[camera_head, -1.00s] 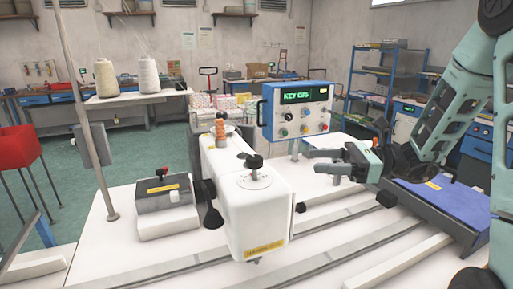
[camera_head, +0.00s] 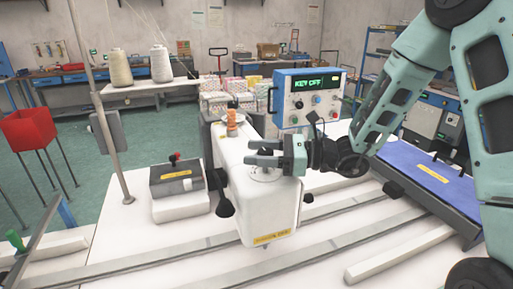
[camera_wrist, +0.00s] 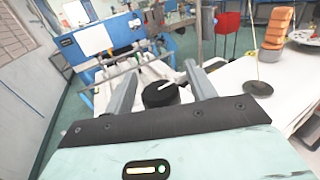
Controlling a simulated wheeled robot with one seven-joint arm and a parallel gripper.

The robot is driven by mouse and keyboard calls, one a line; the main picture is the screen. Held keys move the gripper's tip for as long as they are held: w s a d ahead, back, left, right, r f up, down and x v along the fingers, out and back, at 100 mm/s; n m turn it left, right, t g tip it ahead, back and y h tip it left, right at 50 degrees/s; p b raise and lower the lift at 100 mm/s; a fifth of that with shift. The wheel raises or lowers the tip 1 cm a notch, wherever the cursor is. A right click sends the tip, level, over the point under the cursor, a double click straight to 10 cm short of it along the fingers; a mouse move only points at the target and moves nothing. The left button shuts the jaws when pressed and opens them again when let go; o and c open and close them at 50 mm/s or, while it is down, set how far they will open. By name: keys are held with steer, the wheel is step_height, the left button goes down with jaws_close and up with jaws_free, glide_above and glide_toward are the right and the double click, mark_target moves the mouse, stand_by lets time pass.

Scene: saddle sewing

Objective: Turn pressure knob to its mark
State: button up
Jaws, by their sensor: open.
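The pressure knob is a black round knob on top of the white sewing machine head (camera_head: 262,212). In the wrist view the knob (camera_wrist: 160,94) sits between the two fingers of my gripper (camera_wrist: 163,72), with a gap on each side. A thin white pointer line runs across its top, slanting in the picture. I cannot make out the target mark. In the head view my gripper (camera_head: 258,154) is open over the machine head, and its fingers hide the knob. A pale disc shows just below the fingers.
A control box (camera_head: 306,97) with a lit display stands behind the machine. An orange thread spool (camera_head: 231,120) rises close to the left of my gripper. A grey box with a red knob (camera_head: 176,180) stands left. A blue panel (camera_head: 425,172) lies right.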

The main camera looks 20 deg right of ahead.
steer(key=shift+w+a, duration=0.1)
steer(key=shift+a, duration=0.15)
steer(key=c, duration=1)
